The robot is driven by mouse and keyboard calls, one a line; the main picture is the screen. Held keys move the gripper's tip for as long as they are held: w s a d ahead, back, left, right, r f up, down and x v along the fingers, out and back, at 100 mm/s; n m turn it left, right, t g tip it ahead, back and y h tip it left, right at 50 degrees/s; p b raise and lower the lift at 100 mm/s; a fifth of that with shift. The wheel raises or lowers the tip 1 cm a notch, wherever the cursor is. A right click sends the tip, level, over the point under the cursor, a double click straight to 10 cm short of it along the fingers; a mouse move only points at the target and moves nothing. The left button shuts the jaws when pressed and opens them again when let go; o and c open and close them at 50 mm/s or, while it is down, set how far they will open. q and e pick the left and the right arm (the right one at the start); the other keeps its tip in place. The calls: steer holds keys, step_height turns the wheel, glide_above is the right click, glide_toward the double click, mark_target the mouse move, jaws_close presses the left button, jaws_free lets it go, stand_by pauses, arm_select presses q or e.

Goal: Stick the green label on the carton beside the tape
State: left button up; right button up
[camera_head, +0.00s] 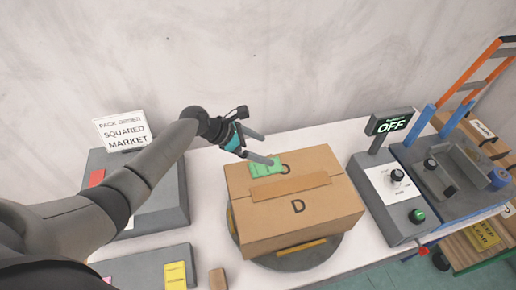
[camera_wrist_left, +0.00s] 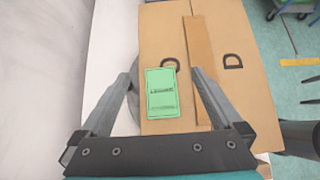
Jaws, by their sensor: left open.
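The carton (camera_head: 320,208) is brown, with a letter D on its top and a tape strip (camera_head: 290,187) across it. It sits on a round grey turntable (camera_head: 318,258). The green label (camera_head: 264,167) lies on the carton's top, beside the tape and close to the edge. The label also shows in the left wrist view (camera_wrist_left: 161,92), to the left of the tape, apart from it by a narrow gap. My left gripper (camera_head: 268,148) is open over that edge of the carton, its fingers on either side of the label in the wrist view. My right gripper is not in view.
A grey stand (camera_head: 171,212) with a red label (camera_head: 97,177) and a sign (camera_head: 124,131) is at the left. A yellow label (camera_head: 176,275) lies on a lower block. A control box (camera_head: 395,195) with an OFF display (camera_head: 391,124) stands right of the carton.

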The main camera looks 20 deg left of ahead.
arm_select(q)
steer(key=shift+w+d+r, duration=0.3)
steer(key=shift+d+r, duration=0.1)
steer(key=shift+r, duration=0.25)
steer(key=shift+w+d+r, duration=0.25)
steer(key=shift+d+r, duration=0.15)
steer(key=shift+r, duration=0.25)
step_height(320, 180, up, 6)
stand_by(0.7)
stand_by(0.4)
